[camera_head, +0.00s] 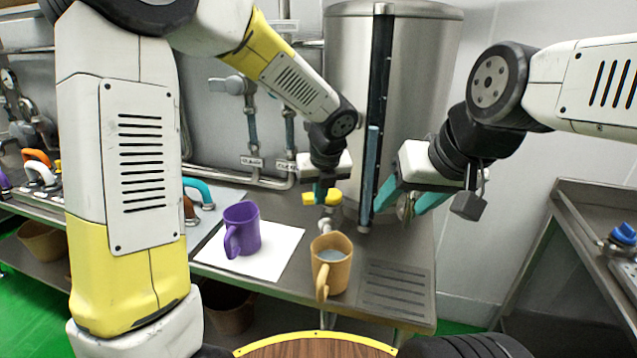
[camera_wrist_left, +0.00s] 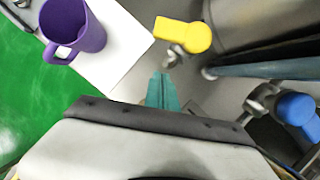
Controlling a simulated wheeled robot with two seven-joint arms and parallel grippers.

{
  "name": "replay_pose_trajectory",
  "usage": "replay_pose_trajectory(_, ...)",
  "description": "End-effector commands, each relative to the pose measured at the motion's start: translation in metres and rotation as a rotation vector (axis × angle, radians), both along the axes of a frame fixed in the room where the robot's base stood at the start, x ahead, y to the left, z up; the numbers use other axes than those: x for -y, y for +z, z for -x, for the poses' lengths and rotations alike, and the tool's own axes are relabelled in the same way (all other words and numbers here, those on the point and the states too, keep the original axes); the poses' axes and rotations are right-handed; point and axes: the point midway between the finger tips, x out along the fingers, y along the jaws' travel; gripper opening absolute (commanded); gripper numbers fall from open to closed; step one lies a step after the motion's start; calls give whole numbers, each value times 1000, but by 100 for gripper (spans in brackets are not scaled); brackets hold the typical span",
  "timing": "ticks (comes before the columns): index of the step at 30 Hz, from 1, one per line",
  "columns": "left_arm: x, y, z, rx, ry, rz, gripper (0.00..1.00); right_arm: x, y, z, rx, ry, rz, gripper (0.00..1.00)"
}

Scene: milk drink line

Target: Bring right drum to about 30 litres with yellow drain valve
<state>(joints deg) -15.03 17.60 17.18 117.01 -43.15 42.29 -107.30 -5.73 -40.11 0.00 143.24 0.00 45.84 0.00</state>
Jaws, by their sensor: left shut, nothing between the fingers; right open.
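A steel drum (camera_head: 345,60) stands at the back of the bench, with a dark upright sight gauge (camera_head: 381,75) on its front. A blue-grey column shows in the gauge's lower part; no scale figures can be read. The yellow drain valve (camera_head: 333,197) is low at the drum's front; its handle also shows in the left wrist view (camera_wrist_left: 183,35). My left gripper (camera_head: 321,192) is shut and empty close to the yellow valve, with a gap between them in the wrist view (camera_wrist_left: 162,90). My right gripper (camera_head: 408,200) is open in front of the drum, right of the gauge.
An ochre mug (camera_head: 331,265) holding liquid stands on the bench in front of the valve. A purple mug (camera_head: 242,230) stands on a white mat (camera_head: 275,262). A drain grating (camera_head: 395,290) lies at right. A blue valve handle (camera_wrist_left: 296,108) shows in the wrist view.

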Motion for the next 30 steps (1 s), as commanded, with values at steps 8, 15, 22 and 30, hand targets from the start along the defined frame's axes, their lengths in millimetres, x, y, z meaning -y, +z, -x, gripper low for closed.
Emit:
replay_pose_trajectory(8, -5, -51, -24, -1, 4, 1, 0, 0, 0, 0, 0, 0, 0, 56)
replay_pose_trajectory(15, -12, -48, -53, 0, 5, 2, 0, 0, 0, 0, 0, 0, 0, 56)
replay_pose_trajectory(22, -13, -48, -58, 0, 3, 1, 0, 0, 0, 0, 0, 0, 0, 56)
replay_pose_trajectory(30, -13, -48, -58, 0, 0, 1, 0, 0, 0, 0, 0, 0, 0, 56)
